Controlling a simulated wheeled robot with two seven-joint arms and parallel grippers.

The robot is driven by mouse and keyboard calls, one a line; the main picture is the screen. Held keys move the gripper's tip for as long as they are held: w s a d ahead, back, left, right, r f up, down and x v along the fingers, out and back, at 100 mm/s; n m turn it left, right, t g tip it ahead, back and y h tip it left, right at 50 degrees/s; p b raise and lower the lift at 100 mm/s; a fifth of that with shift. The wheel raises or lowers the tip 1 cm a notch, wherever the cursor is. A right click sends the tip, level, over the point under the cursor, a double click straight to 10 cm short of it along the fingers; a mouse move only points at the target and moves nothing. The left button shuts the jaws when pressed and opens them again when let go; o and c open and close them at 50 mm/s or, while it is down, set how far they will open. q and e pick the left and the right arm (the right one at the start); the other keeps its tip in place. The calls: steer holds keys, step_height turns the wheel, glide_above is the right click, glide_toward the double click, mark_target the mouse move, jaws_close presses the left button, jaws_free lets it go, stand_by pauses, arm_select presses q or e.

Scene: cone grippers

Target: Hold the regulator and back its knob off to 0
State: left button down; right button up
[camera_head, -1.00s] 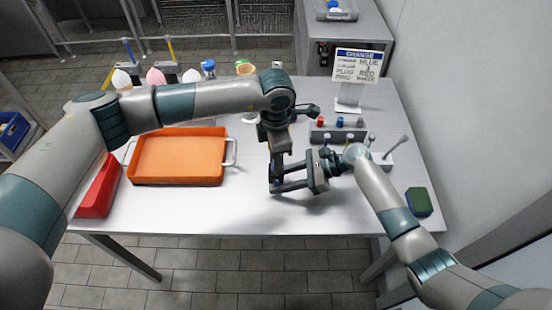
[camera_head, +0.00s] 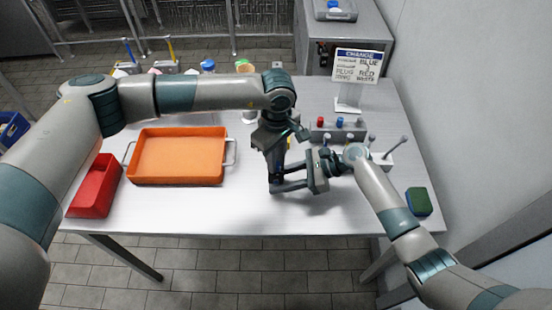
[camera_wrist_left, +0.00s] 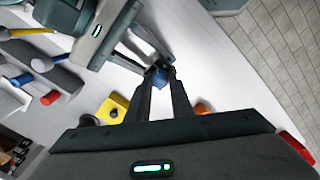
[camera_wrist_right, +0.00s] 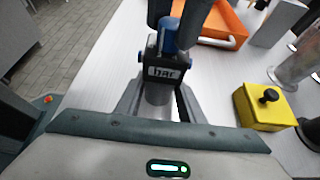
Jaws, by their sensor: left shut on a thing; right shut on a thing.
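The regulator (camera_wrist_right: 166,72) is a dark block with a "bar" label and a grey lower body. My right gripper (camera_wrist_right: 157,92) is shut on its lower body, and it stands roughly upright between the fingers. The blue knob (camera_wrist_right: 169,36) sits on top of the regulator. My left gripper (camera_wrist_left: 160,72) comes down from above and is shut on the knob, which shows between its fingertips in the left wrist view (camera_wrist_left: 160,81). In the head view both grippers meet over the table's front middle, and they mostly hide the regulator. The knob's setting is not readable.
An orange tray (camera_head: 180,158) and a red bin (camera_head: 95,187) are on the left of the table. A yellow box with a black knob (camera_wrist_right: 264,106) is close by. A sign (camera_head: 358,66), a block with coloured buttons (camera_head: 338,133) and a green sponge (camera_head: 418,201) are to the right.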

arm_select(q)
steer(key=m, duration=0.3)
steer(key=shift+m, duration=2.1)
steer(key=c, duration=1.6)
jaws_free()
steer(key=shift+o, duration=0.2)
steer(key=shift+r, duration=0.1)
step_height(320, 180, up, 12)
